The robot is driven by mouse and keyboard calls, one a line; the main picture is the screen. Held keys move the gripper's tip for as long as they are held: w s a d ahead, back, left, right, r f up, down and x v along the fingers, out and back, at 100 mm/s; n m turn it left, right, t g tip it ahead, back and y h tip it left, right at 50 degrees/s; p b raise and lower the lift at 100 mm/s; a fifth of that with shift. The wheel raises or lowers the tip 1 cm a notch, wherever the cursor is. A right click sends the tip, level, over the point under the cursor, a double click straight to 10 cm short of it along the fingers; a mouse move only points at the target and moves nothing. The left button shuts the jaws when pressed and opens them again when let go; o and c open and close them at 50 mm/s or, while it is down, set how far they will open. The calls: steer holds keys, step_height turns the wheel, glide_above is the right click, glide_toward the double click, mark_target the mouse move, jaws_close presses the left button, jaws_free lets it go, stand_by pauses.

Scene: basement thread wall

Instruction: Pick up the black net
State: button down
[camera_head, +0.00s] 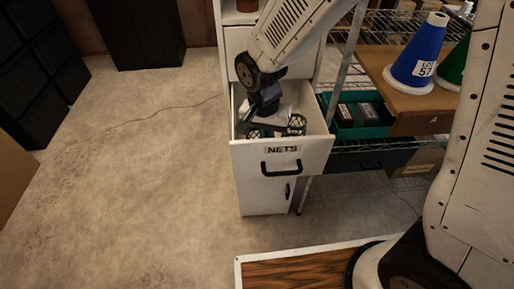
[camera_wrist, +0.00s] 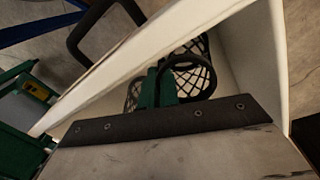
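A black net (camera_head: 297,124) with open mesh lies in the open drawer labelled NETS, at its right side. It also shows in the wrist view (camera_wrist: 205,78), beside the drawer wall. A second piece of black mesh (camera_wrist: 133,95) shows to its left, and mesh is also visible at the drawer's left (camera_head: 252,134). My gripper (camera_head: 268,128) reaches down into the drawer, close to the mesh. In the wrist view two green, finger-like pieces (camera_wrist: 158,88) stand close together beside the black net's rim. I cannot tell whether they grip it.
The white drawer (camera_head: 245,155) is pulled out, with a black handle (camera_head: 281,168) on its front. To its right is a wire rack with a green bin (camera_head: 345,131) and a brown board bearing a blue cone (camera_head: 420,52).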

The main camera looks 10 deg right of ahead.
steer(key=shift+r, duration=0.15)
step_height(320, 180, up, 18)
stand_by(0.8)
stand_by(0.5)
